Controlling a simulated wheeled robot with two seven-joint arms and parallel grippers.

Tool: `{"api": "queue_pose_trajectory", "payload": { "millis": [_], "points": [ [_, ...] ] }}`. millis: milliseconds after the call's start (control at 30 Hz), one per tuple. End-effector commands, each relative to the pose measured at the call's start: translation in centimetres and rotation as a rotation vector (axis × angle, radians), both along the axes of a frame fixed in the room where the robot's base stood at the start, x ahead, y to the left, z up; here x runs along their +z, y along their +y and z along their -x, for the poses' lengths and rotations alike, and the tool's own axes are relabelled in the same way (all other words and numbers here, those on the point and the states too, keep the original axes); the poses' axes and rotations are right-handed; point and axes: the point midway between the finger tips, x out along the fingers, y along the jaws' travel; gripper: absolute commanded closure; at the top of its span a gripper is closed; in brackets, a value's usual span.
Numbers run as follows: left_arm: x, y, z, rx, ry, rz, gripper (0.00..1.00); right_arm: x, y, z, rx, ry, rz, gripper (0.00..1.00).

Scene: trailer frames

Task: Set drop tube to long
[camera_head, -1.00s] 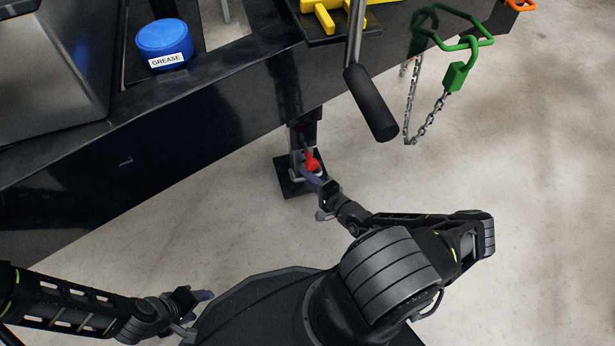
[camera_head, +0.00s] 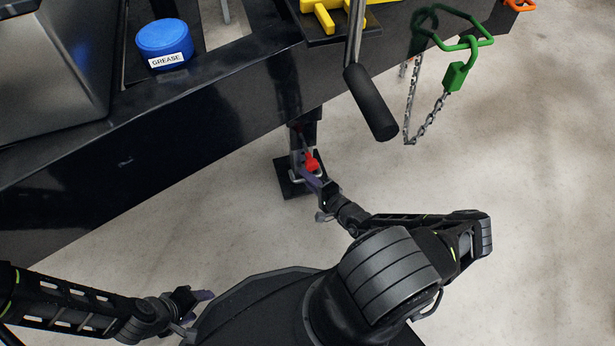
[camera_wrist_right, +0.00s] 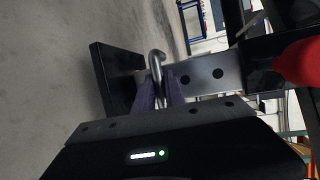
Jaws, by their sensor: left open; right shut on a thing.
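The silver drop tube (camera_wrist_right: 215,73) has a row of holes and comes out of the black jack leg (camera_head: 305,131). Its black foot plate (camera_head: 289,187) is at floor level; the plate also shows in the right wrist view (camera_wrist_right: 118,78). A bent silver pin (camera_wrist_right: 156,62) lies across the tube near the plate. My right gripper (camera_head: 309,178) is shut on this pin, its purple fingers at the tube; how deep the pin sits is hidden. A red knob (camera_head: 312,163) is just above the gripper. My left gripper (camera_head: 198,300) is open, away at the lower left.
The dark trailer beam (camera_head: 150,150) runs above the jack. A crank with a black grip (camera_head: 371,103) hangs above and right of my right gripper. A blue grease tub (camera_head: 164,42) stands upper left. The floor around is clear.

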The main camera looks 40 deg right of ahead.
Motion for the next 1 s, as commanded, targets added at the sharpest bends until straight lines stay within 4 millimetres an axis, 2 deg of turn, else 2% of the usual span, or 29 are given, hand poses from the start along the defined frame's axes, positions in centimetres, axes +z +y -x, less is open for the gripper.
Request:
{"api": "queue_pose_trajectory", "payload": {
  "millis": [200,533,567,800,1000],
  "points": [
    [-1.0,0.0,-0.1,0.001,-0.004,-0.001,0.45,-4.3,0.1,0.0,0.001,0.005,0.0,1.0],
    [-1.0,0.0,-0.2,0.002,-0.005,-0.001,0.45,-5.0,0.1,0.1,0.001,0.011,-0.002,1.0],
    [-1.0,0.0,-0.2,0.002,-0.005,-0.001,0.45,-5.0,0.1,0.1,0.001,0.011,-0.002,0.84],
    [-1.0,0.0,-0.2,0.002,-0.005,-0.001,0.45,-4.9,0.1,0.1,0.001,0.008,-0.002,0.64],
    [-0.9,0.0,-0.2,0.002,-0.005,-0.001,0.45,-4.8,0.1,0.1,0.001,0.006,-0.001,0.64]
  ]
}}
